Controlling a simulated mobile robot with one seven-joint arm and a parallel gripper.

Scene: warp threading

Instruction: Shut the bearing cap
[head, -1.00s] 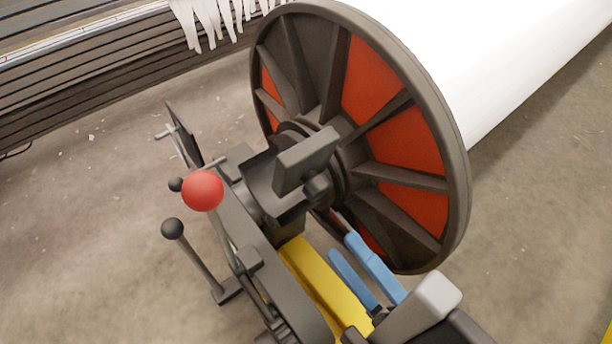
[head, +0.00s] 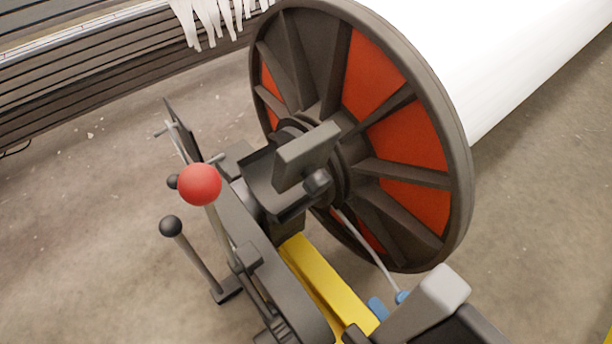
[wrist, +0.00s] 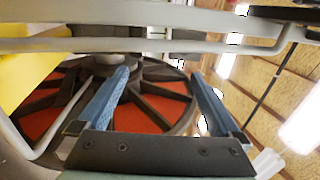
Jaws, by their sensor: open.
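The bearing cap (head: 308,157) looks like the dark grey block at the beam's hub. It is tilted up, clear of the dark bearing cradle (head: 262,182) beside it. A thin grey rod (head: 366,245) runs from near the hub down to the right. My gripper (head: 390,302) is low and to the right of the cap, apart from it; only its blue fingertips show past my grey wrist. In the wrist view my gripper (wrist: 161,75) has its blue fingers wide apart, with the beam's flange behind them. I cannot tell whether the rod touches a finger.
The beam flange (head: 440,120) with red panels stands close above my gripper. A yellow beam (head: 325,283) lies to its left. A red ball knob (head: 200,184) and a black-knobbed lever (head: 171,226) stand at the left. A light grey bar (wrist: 160,43) crosses the wrist view.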

